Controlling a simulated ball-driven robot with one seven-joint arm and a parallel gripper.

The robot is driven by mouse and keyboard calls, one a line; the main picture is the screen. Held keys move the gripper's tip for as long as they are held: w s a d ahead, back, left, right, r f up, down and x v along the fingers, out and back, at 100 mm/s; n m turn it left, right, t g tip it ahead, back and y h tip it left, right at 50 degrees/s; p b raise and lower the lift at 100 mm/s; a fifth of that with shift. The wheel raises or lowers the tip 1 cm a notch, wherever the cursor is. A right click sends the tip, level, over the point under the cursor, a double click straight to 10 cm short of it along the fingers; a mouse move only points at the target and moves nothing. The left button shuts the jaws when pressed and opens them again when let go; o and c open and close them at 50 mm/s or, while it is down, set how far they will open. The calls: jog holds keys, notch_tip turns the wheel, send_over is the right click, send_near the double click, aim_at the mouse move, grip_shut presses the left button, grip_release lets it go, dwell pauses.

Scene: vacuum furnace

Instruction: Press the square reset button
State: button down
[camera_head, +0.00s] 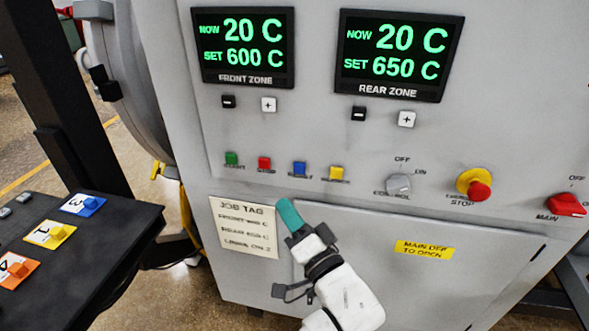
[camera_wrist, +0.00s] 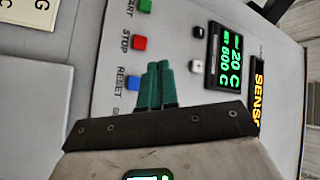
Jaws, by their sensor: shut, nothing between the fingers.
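The square reset button is blue and sits on the grey front panel (camera_head: 300,169), in a row with a green, a red and a yellow button. In the wrist view the blue button (camera_wrist: 134,83) shows beside the word RESET, just left of my fingers. My gripper (camera_head: 287,208) has teal fingers that are closed together and empty. In the head view its tips appear below the button row, in front of the panel. In the wrist view the fingertips (camera_wrist: 159,66) are apart from the blue button in the picture; the depth gap is hard to judge.
The red stop button (camera_head: 264,163) and yellow button (camera_head: 336,173) flank the blue one. A job tag (camera_head: 243,226) hangs below. To the right are a selector knob (camera_head: 398,185), a red emergency stop (camera_head: 479,191) and a red main switch (camera_head: 567,205). A dark table (camera_head: 95,262) stands left.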

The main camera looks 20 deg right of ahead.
aim_at(300, 168)
jog(key=shift+w+d, duration=0.1)
jog(key=shift+w+d+b, duration=0.85)
jog(key=shift+w+b, duration=0.3)
jog(key=shift+w+d+b, duration=0.85)
jog(key=shift+w+b, duration=0.25)
jog(key=shift+w, duration=0.05)
jog(key=shift+w+d+b, duration=0.85)
jog(key=shift+w+b, duration=0.3)
jog(key=shift+w+d, duration=0.25)
jog(key=shift+w, duration=0.1)
jog(key=shift+w+d+b, duration=0.25)
jog(key=shift+w+b, duration=0.1)
jog(key=shift+b, duration=0.05)
dwell(0.4)
jog(key=shift+s, duration=0.1)
jog(key=shift+s+a+p, duration=0.45)
jog(key=shift+s+p, duration=0.2)
